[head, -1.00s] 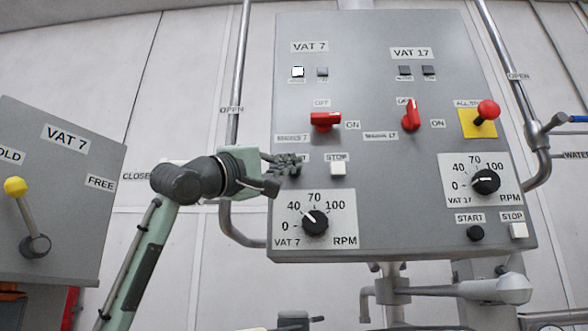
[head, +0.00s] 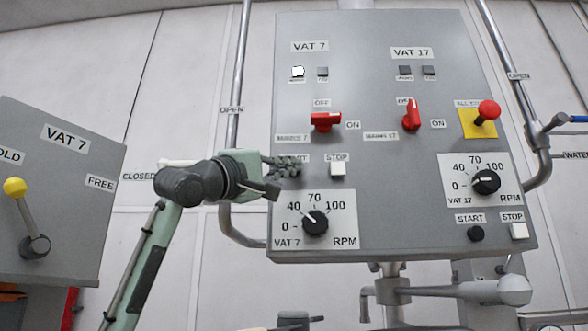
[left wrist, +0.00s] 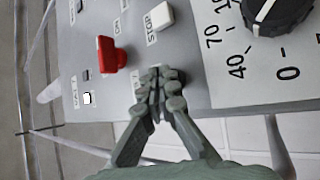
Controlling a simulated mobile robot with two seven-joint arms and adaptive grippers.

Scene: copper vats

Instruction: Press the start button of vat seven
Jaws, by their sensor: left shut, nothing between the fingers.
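The VAT 7 half of the grey panel (head: 355,110) holds a white STOP button (head: 337,168), which also shows in the left wrist view (left wrist: 158,16). Left of it, a label ending in RT is partly covered by my left gripper (head: 298,166). The red VAT 7 switch (head: 326,121) points at ON. A white lamp (head: 298,71) is lit under VAT 7. My right gripper is out of view.
Below is the VAT 7 RPM dial (head: 315,222). To the right are the VAT 17 switch (head: 411,115), a black START button (head: 475,233) and a red mushroom button (head: 489,109) on yellow. A metal pipe (head: 232,130) runs left of the panel.

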